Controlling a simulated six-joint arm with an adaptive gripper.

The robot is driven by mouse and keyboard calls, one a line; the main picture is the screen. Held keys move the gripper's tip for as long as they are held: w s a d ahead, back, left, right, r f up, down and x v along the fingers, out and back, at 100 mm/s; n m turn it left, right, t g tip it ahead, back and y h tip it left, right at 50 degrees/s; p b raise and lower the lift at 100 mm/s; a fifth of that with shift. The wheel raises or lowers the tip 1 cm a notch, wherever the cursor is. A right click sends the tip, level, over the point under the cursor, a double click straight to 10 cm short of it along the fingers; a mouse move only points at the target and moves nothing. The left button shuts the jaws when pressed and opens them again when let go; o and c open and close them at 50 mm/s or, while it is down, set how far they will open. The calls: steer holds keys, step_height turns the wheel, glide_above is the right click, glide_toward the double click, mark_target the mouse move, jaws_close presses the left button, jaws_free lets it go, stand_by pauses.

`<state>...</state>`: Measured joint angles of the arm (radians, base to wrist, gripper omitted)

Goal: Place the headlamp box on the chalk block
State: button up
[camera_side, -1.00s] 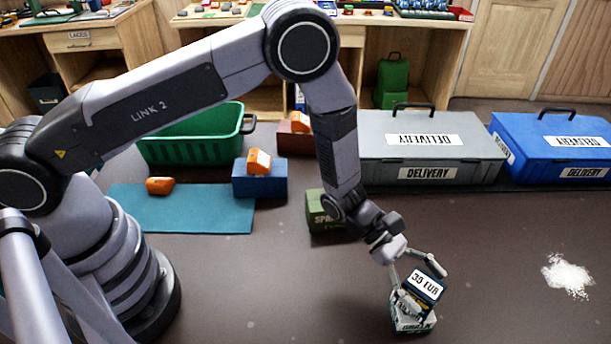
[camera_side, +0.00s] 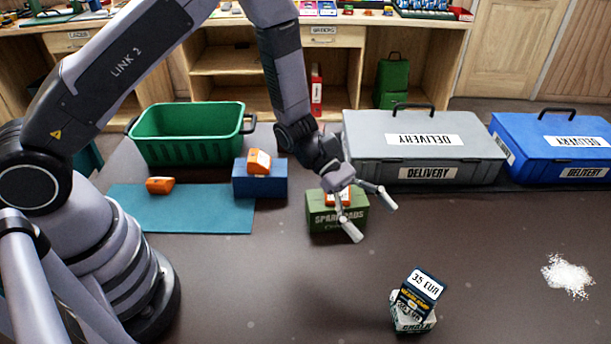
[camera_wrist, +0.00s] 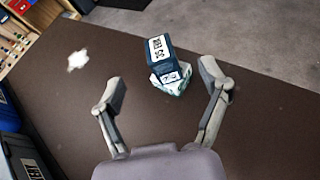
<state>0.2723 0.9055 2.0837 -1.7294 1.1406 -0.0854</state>
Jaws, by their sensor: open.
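The headlamp box (camera_side: 421,289), dark blue with a white 35 EUR label, rests on the white and green chalk block (camera_side: 408,322) at the front of the table. It sits a little askew on the block. In the wrist view the headlamp box (camera_wrist: 160,55) also stands on the chalk block (camera_wrist: 172,80), ahead of my fingers. My gripper (camera_side: 374,221) is open and empty, well behind and left of the two, in front of the green box. The open fingers (camera_wrist: 160,100) show in the wrist view, touching nothing.
A green box (camera_side: 322,217) with a small orange item on it is close behind my gripper. A blue box (camera_side: 260,182), teal mat (camera_side: 190,218) and green basket (camera_side: 190,150) are left. Grey (camera_side: 380,150) and blue (camera_side: 560,155) delivery cases stand behind. White powder (camera_side: 567,277) lies right.

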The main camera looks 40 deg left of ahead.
steer(key=s+a+r+m+g+y, duration=0.1)
steer(key=s+a+r+m+y, duration=0.1)
steer(key=s+a+r+m, duration=0.45)
steer(key=s+a+r+m+y, duration=0.1)
steer(key=a+r+m+y, duration=0.15)
steer(key=r, duration=0.65)
steer(key=s+a+r+m+t+y, duration=0.3)
steer(key=s+a, duration=0.3)
steer(key=a, duration=0.3)
steer(key=s+a+r+m+t+y, duration=0.4)
steer(key=s+a+r+y, duration=0.2)
steer(key=a, duration=0.4)
steer(key=shift+s+m, duration=0.2)
steer(key=shift+m, duration=0.1)
